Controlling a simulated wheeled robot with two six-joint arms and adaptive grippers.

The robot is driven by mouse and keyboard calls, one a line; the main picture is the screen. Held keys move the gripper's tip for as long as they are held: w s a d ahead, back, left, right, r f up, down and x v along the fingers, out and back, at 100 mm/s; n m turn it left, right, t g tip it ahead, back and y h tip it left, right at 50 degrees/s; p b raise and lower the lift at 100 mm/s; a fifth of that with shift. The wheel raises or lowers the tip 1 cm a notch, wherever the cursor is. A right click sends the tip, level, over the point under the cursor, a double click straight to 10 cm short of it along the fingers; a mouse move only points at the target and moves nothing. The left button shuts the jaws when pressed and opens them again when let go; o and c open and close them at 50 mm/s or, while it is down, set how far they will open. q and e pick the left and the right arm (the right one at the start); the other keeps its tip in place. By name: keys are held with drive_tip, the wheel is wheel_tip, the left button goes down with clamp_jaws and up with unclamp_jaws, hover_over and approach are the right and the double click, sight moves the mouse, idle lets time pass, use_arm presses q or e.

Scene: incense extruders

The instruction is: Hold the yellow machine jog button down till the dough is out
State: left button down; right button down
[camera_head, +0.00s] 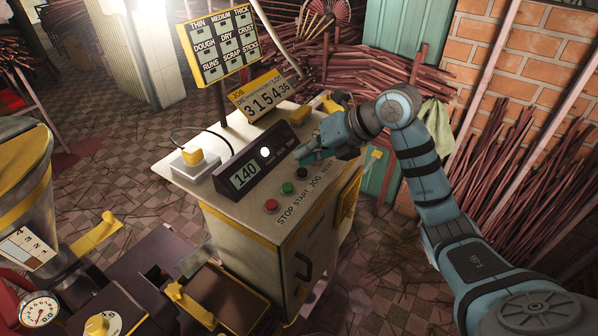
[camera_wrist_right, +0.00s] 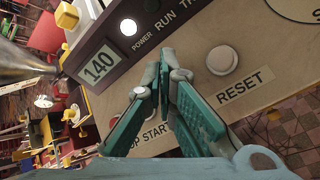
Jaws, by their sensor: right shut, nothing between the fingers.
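The control cabinet (camera_head: 240,190) has yellow trim and a sloping panel marked STOP, START, JOG and more. Its red button (camera_head: 271,206), green button (camera_head: 287,188) and black button (camera_head: 302,172) stand in a row; the black one is by the JOG lettering. My right gripper (camera_head: 303,155) is shut and empty over the panel, just behind the black button in the picture. In the right wrist view my fingers (camera_wrist_right: 167,54) cover the JOG area, beside a white button (camera_wrist_right: 222,60) marked RESET. I cannot tell whether they touch the panel. My left gripper and any dough are not seen.
A dark display (camera_head: 245,174) reads 140, beside a lit white lamp (camera_head: 265,152). A sign board (camera_head: 220,43) and number board (camera_head: 262,95) rise behind. A hopper machine (camera_head: 25,200) stands at left. Stick bundles line the wall.

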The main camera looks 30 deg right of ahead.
sight(305, 169)
idle(0.7)
drive_tip(key=shift+w+f, duration=0.1)
drive_tip(key=shift+f, duration=0.35)
drive_tip(key=shift+f+b, duration=0.5)
drive_tip(key=shift+b, duration=0.05)
idle(0.4)
idle(2.9)
drive_tip(key=shift+r+p, duration=0.95)
wheel_tip(305, 169, up, 5)
drive_tip(key=p, duration=0.4)
drive_tip(key=shift+r+p, duration=0.1)
drive_tip(key=shift+p, duration=0.25)
